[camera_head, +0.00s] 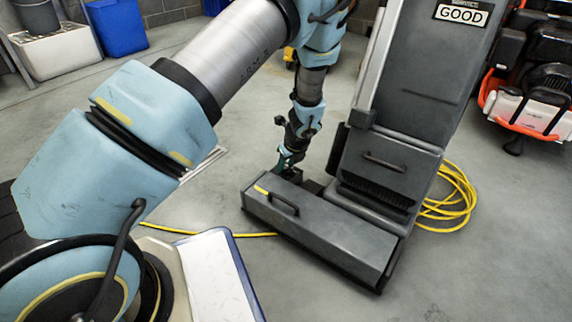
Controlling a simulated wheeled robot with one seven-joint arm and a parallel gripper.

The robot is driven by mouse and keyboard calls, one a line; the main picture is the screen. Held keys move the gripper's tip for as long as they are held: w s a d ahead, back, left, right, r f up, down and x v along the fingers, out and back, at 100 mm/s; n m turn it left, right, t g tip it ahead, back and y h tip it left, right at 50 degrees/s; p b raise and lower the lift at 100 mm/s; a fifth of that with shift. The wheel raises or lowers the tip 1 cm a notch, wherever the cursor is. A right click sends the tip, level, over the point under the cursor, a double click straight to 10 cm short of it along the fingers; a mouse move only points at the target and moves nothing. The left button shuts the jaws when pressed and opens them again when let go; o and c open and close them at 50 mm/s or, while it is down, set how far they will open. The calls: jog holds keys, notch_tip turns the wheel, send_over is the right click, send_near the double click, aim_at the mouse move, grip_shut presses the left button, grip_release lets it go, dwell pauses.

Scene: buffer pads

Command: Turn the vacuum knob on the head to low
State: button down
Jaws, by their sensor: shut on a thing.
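The vacuum is a tall grey upright machine (425,85) with a sign reading GOOD near its top. Its low, wide head (320,232) lies on the floor and has a black handle on top. My gripper (285,168) reaches down from above to the back left end of the head. Its fingers are shut on a small part there, which appears to be the knob. The fingers and the small size hide the knob's shape, its pointer and any setting marks.
A yellow cable (452,195) is coiled on the floor right of the vacuum, and a strand runs left of the head. An orange and white machine (535,105) stands at the right. A blue bin (117,28) stands at the back left.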

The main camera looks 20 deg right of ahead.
jog(key=shift+r+p, duration=0.1)
jog(key=shift+p, duration=0.35)
jog(key=shift+r+n+y+p, duration=0.15)
jog(key=shift+n+y+p, duration=0.15)
jog(key=shift+n+p, duration=0.55)
jog(key=shift+n+g+y+p, duration=0.3)
jog(key=shift+n+p, duration=0.45)
jog(key=shift+p, duration=0.35)
jog(key=n+p, duration=0.1)
jog(key=n+y+p, duration=0.1)
jog(key=n, duration=0.1)
jog(key=n+g+p, duration=0.1)
jog(key=shift+w+d+n, duration=0.1)
jog(key=shift+d+n, duration=0.15)
jog(key=shift+n, duration=0.05)
jog(key=n, duration=0.1)
jog(key=n+g+y, duration=0.1)
jog(key=n, duration=0.2)
jog(key=shift+w+d+f, duration=0.1)
jog(key=shift+w+f, duration=0.05)
jog(key=shift+f, duration=0.15)
jog(key=n+g, duration=0.1)
jog(key=n, duration=0.2)
jog(key=n+g, duration=0.1)
jog(key=n, duration=0.2)
jog(key=shift+w+y, duration=0.15)
jog(key=shift+y, duration=0.25)
jog(key=shift+g, duration=0.3)
